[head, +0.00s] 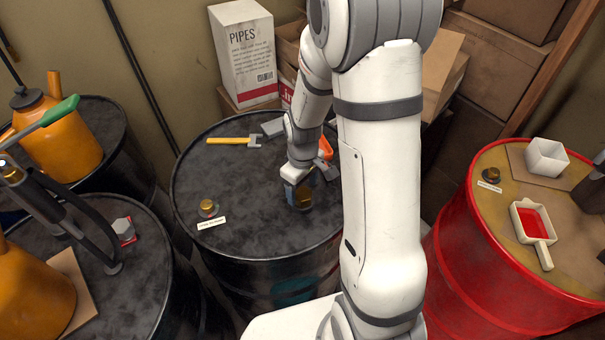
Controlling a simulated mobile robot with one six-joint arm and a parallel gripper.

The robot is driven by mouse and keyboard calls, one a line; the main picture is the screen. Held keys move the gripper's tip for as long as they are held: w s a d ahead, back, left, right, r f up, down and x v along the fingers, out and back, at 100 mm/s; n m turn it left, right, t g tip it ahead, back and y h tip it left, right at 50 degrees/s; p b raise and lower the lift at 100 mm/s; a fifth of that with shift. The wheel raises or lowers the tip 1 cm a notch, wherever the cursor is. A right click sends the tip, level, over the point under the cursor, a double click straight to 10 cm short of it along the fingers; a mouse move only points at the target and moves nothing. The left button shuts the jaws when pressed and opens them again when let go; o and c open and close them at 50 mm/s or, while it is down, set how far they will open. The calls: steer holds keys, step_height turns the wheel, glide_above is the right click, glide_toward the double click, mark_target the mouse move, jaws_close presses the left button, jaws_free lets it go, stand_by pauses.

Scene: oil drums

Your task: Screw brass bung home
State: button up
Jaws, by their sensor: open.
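A brass bung (303,202) sits near the middle of the black drum's top (250,235). My gripper (299,194) is right above and around this bung, pointing down, with its jaws open. The arm hides part of the gripper, so I cannot tell whether the fingers touch the bung. A second brass bung (207,207) sits near the left rim of the same drum, beside a small white label (211,223). A third brass-coloured bung (491,174) sits at the left rim of the red drum (490,250). Thread depth cannot be seen.
A yellow-handled tool (232,141) and an orange-handled tool (325,148) lie towards the drum's back. Orange oil cans (65,140) stand on drums at left. A PIPES box (246,55) stands behind.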

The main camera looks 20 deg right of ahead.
steer(key=shift+f, duration=1.05)
steer(key=shift+c, duration=0.6)
steer(key=c, duration=1)
steer(key=m+b, duration=0.1)
steer(key=m, duration=0.5)
steer(key=shift+c, duration=0.2)
